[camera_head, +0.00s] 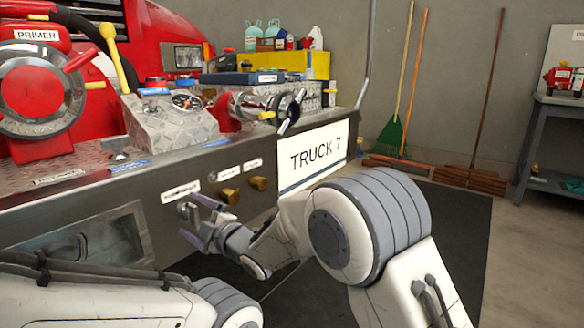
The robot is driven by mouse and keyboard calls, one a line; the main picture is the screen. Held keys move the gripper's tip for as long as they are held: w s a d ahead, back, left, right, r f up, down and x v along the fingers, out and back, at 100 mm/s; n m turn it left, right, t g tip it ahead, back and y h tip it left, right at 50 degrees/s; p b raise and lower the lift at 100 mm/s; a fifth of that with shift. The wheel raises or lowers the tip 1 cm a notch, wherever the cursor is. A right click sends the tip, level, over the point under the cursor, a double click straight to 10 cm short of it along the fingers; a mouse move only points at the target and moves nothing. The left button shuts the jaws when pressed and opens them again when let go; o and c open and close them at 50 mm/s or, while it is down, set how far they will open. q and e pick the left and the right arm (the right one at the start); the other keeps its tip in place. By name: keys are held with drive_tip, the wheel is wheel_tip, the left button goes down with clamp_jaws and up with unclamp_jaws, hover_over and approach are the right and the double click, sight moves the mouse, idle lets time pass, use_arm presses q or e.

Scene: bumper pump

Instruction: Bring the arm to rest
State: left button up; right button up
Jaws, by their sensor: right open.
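My right arm comes in from the lower right and bends left in front of the steel truck panel (262,160). My right gripper (183,222) is open, its fingers apart and pointing left, close in front of the panel. A round metal knob shows between or just behind its fingers; whether they touch it I cannot tell. Two brass knobs (229,196) stick out of the panel just right of and above the gripper. My left arm lies across the lower left, and its gripper is out of the frame.
A "PRIMER" valve with a red wheel (32,92) and a yellow-handled lever (113,52) stand on the deck at left. A "TRUCK 7" plate (313,153) is on the panel. Brooms (487,90) lean on the back wall; a workbench (560,112) stands at right.

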drive_tip(key=m+p, duration=0.1)
drive_tip(key=m, duration=0.1)
drive_tip(key=m+p, duration=0.1)
drive_tip(key=shift+r+m, duration=0.2)
drive_tip(key=shift+m, duration=0.2)
drive_tip(key=m+p, duration=0.2)
drive_tip(key=m, duration=0.1)
drive_tip(key=p+v, duration=0.2)
drive_tip(key=v, duration=0.6)
drive_tip(key=shift+s+d+f+m, duration=0.15)
drive_tip(key=shift+d+m, duration=0.15)
drive_tip(key=shift+m, duration=0.1)
